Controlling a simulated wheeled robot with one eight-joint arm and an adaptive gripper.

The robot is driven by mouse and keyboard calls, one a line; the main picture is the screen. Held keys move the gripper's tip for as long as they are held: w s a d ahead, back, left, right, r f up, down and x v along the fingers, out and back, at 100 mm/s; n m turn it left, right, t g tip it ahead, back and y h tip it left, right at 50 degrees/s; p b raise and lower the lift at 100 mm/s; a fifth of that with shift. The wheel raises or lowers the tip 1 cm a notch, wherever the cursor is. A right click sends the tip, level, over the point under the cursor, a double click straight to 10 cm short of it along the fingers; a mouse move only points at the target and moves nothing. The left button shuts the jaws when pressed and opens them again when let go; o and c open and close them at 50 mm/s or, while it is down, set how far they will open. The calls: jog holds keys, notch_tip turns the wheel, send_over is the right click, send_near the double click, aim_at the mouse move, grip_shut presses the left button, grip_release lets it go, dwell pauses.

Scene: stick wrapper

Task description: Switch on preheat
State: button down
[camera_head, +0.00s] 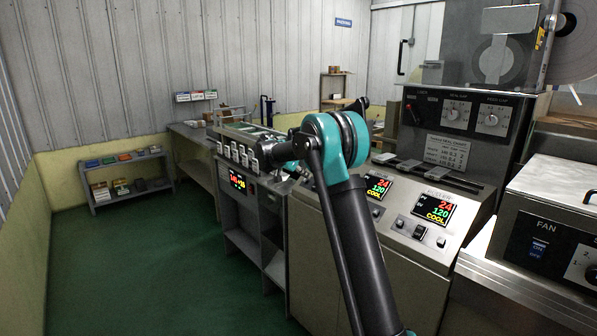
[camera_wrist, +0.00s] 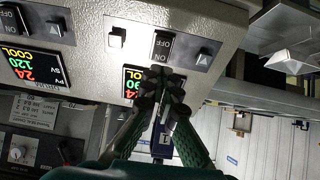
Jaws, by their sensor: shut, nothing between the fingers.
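In the wrist view my gripper (camera_wrist: 166,84) is shut and empty. Its fingertips are close beside a black rocker switch (camera_wrist: 162,46) on the sloped grey panel, and I cannot tell whether they touch it. The fingers partly cover a display (camera_wrist: 133,78) next to this switch. Another rocker switch (camera_wrist: 14,20) and a display (camera_wrist: 36,68) reading 24, 120 and COOL are at the left. In the head view the two displays are at the left (camera_head: 378,186) and right (camera_head: 437,210) of the panel. My arm hides the gripper there. No preheat label is legible.
Pale square buttons (camera_wrist: 203,57) flank the near switch. In the head view a cabinet marked FAN (camera_head: 546,240) stands at right, and a film roll machine (camera_head: 490,60) rises behind the panel. A low shelf (camera_head: 125,175) stands at left; the green floor before it is clear.

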aim_at(315, 185)
jog(key=shift+x, duration=2.6)
jog(key=shift+w+d+g+y, duration=0.3)
jog(key=shift+d+y, duration=0.1)
jog(key=shift+d, duration=0.1)
jog(key=shift+g+y, duration=0.4)
jog(key=shift+y, duration=0.1)
jog(key=shift+f, duration=0.1)
jog(key=shift+w+d, duration=0.1)
jog(key=shift+r, duration=0.75)
